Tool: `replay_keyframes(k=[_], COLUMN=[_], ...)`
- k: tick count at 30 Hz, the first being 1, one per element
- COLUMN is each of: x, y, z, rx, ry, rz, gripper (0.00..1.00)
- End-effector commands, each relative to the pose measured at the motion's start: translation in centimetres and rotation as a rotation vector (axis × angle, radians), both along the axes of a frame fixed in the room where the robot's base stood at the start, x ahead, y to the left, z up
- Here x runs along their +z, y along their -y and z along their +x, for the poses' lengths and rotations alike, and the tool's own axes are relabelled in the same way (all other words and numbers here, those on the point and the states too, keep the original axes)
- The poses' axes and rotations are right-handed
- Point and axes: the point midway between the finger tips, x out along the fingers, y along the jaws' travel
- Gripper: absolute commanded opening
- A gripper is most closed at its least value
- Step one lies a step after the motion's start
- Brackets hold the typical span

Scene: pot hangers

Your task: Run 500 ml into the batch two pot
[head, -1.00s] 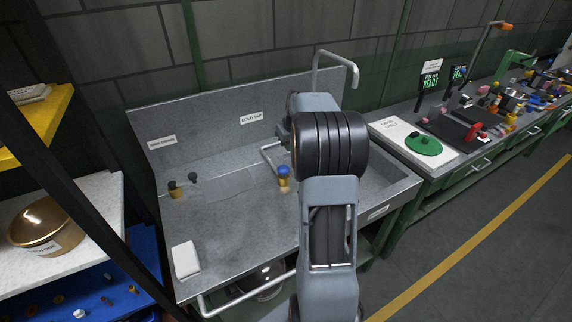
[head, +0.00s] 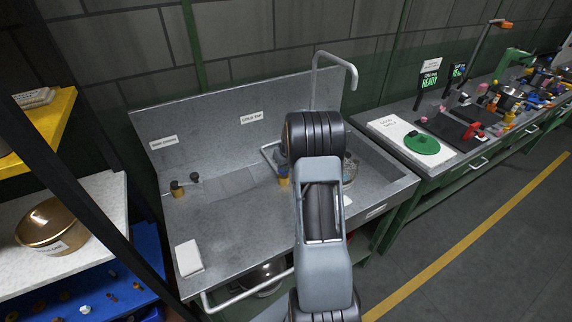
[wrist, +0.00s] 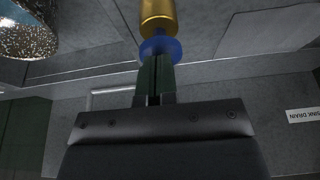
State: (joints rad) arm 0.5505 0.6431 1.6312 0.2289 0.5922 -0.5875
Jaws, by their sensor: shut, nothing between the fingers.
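My shut, empty gripper (wrist: 157,68) has its fingertips at the blue collar of a brass tap knob (wrist: 159,14) in the wrist view. They look touching or nearly so. In the head view my arm hides the gripper and much of the knob (head: 283,181), below the "COLD TAP" label (head: 251,117). The bent spout (head: 336,54) rises over the sink's right part. A round metal pot (head: 350,168) stands there, partly behind my arm; its speckled, shiny surface shows at the upper left of the wrist view (wrist: 27,32). Its label and water level cannot be read.
A brass pot (head: 46,224) sits on the left shelf. A white pad with a green disc (head: 422,143) and a "READY" display (head: 430,77) are on the right bench.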

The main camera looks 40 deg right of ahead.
Motion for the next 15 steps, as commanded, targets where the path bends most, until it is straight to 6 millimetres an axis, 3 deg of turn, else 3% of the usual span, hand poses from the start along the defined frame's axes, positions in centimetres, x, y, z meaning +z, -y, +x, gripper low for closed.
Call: replay_keyframes(k=[8, 15], x=[-0.2, -2.6], y=[0.0, 0.0], z=[0.0, 0.0], rx=[0.000, 0.000], ry=[-0.001, -0.001], rz=[0.000, 0.001], gripper=[0.00, 0.00])
